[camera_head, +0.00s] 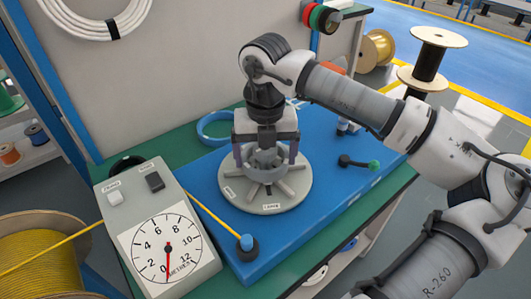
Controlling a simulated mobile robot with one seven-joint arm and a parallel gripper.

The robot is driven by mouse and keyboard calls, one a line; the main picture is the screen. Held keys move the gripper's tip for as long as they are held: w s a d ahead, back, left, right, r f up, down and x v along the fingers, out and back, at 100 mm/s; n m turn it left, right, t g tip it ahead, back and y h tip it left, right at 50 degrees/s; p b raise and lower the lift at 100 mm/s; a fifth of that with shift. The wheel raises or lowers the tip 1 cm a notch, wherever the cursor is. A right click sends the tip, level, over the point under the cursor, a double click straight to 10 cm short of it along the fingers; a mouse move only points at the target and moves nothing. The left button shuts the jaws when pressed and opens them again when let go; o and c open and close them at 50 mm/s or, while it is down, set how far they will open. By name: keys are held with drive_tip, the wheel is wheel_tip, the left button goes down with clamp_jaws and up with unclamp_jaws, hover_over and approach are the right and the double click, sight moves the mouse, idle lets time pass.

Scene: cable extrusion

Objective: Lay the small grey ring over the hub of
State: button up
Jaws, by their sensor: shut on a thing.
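My gripper (265,156) points down over a round grey plate (287,205) with raised spokes, on a blue base. Its two purple-grey fingers are shut on the small grey ring (264,166), one on each side. The ring is roughly level and lies over the middle of the plate. The hub is mostly hidden behind the ring and fingers. I cannot tell whether the ring touches the hub or hangs just above it.
A meter box (168,245) with a dial stands at the left front. A blue ring (215,128) lies behind the plate. A green-knobbed lever (374,165) is to the right.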

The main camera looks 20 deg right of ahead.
drive_tip(key=shift+f+b, duration=0.4)
drive_tip(key=shift+b, duration=0.05)
idle(0.5)
drive_tip(key=o, duration=0.7)
drive_tip(key=shift+r, duration=0.1)
drive_tip(key=shift+r+p, duration=2.25)
drive_tip(key=shift+r, duration=1.75)
drive_tip(key=shift+f, duration=0.1)
